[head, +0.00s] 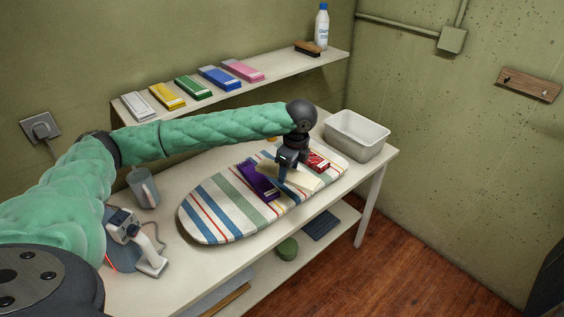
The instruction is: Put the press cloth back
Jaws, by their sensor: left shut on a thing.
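A cream cloth (302,181), which looks like the press cloth, is on the right part of the striped ironing board (215,203). My left gripper (284,178) points down at the cloth and is shut on it at its left part. The fingers and wrist hide some of the cloth, and I cannot tell whether it is lifted off the board. My right gripper is not in view.
A purple packet (258,183) lies just left of the gripper and a red packet (318,161) behind it to the right. A white bin (357,136) stands at the table's right end. An iron (138,240) and a grey jug (144,188) stand at left. A shelf (285,79) holds several coloured packets.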

